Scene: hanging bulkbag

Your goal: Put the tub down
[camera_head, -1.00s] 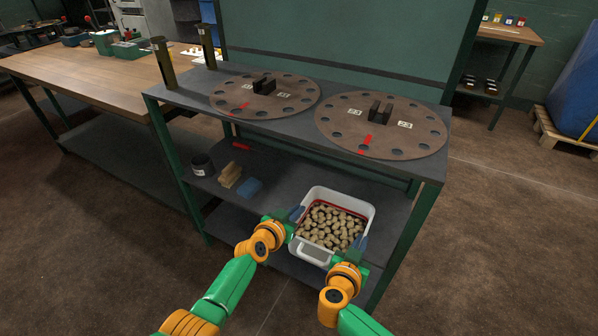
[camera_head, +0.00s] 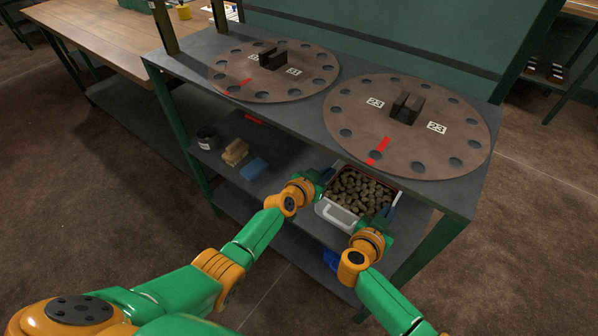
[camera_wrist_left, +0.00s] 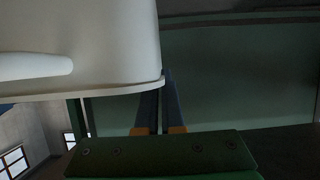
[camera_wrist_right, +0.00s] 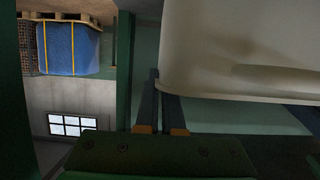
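The white tub (camera_head: 338,217), filled with brown lumpy pieces (camera_head: 360,190), is between my two grippers, partly under the overhanging top of the shelf unit. My left gripper (camera_head: 325,179) is shut on the tub's left rim; its fingers pinch the rim edge in the left wrist view (camera_wrist_left: 160,98). My right gripper (camera_head: 391,208) is shut on the right rim, also seen in the right wrist view (camera_wrist_right: 160,100). The tub looks about level at the middle shelf (camera_head: 285,178). Its underside is hidden, so I cannot tell whether it touches the shelf.
The top shelf carries two round perforated plates (camera_head: 450,115) (camera_head: 290,88). On the middle shelf, left of the tub, are a dark cup (camera_head: 206,138), tan blocks (camera_head: 235,153) and a blue block (camera_head: 254,168). A green post (camera_head: 430,250) stands at the right front.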

